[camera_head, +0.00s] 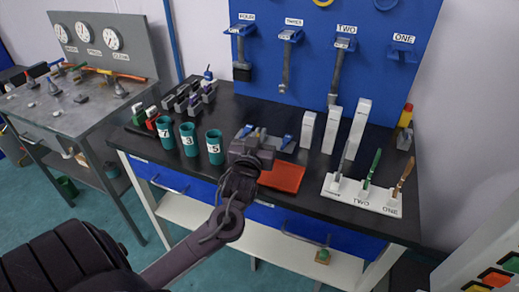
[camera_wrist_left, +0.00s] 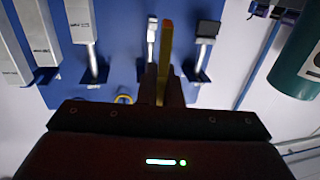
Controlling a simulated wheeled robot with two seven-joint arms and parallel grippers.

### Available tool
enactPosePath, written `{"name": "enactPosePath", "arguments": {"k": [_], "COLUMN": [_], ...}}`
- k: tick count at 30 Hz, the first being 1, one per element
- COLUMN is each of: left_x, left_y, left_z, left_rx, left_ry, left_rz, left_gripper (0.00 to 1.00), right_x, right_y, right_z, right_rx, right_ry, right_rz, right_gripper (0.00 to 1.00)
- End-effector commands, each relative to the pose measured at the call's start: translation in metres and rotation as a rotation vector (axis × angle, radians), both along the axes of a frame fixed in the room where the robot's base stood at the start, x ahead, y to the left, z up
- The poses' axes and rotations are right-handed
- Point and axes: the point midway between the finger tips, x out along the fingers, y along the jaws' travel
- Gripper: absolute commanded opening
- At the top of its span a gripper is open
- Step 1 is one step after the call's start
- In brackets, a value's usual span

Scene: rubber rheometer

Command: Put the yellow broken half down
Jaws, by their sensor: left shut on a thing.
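My left gripper (camera_head: 252,143) is above the black bench, just behind the red tray (camera_head: 287,178). In the left wrist view my left gripper (camera_wrist_left: 162,92) is shut on the yellow broken half (camera_wrist_left: 163,60), a narrow yellow bar with a reddish far end. The bar points away from the fingers. In the head view the held piece is hidden or too small to make out, so I cannot tell its height above the bench. My right gripper is not in view.
Green numbered cups (camera_head: 214,147) stand left of the gripper; one also shows in the left wrist view (camera_wrist_left: 300,62). White upright blocks (camera_head: 332,130) and a white tool holder (camera_head: 350,198) stand to the right. The blue board (camera_head: 310,75) with hanging tools is behind.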

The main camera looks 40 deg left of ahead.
Motion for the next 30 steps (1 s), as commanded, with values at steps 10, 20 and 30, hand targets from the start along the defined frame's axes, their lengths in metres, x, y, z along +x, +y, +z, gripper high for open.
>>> {"name": "enactPosePath", "arguments": {"k": [10,20,30], "left_x": [0.0,0.0,0.0], "left_y": [0.0,0.0,0.0], "left_z": [-0.042,-0.048,-0.051], "left_rx": [0.001,-0.001,0.0], "left_ry": [0.001,-0.001,-0.001], "left_rz": [0.0,-0.001,-0.001], "left_gripper": [0.0,0.0,0.27], "right_x": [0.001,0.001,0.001], "right_y": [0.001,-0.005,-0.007], "right_z": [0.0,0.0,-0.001], "right_rx": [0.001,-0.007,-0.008], "right_ry": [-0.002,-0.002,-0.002], "right_rz": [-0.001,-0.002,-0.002], "right_gripper": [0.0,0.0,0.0]}}
